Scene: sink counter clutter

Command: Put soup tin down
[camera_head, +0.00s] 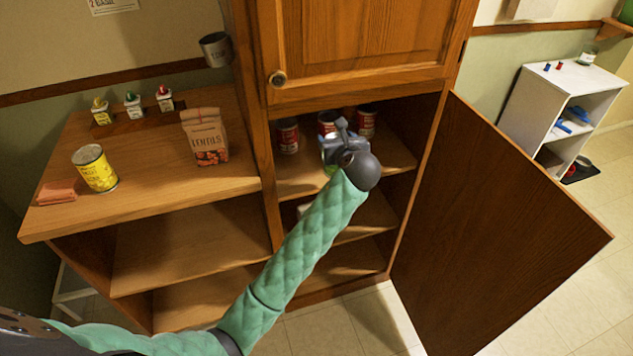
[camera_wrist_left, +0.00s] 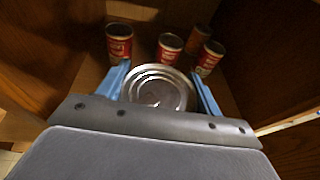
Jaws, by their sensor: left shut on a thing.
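My left gripper (camera_head: 338,148) reaches into the open cupboard at its upper shelf (camera_head: 295,180). The left wrist view shows its blue fingers either side of a round tin with a silver lid (camera_wrist_left: 157,88). It is shut on this soup tin. The left wrist view also shows a browner tin (camera_wrist_left: 200,36) further back. My right gripper is not in view.
The open cupboard door (camera_head: 490,230) stands to the right of my arm. On the left counter (camera_head: 160,200) are a yellow tin (camera_head: 95,168), a lentils bag (camera_head: 205,138), a folded cloth (camera_head: 56,193) and small bottles (camera_head: 133,105). A grey cup (camera_head: 215,49) hangs on the cupboard's left side.

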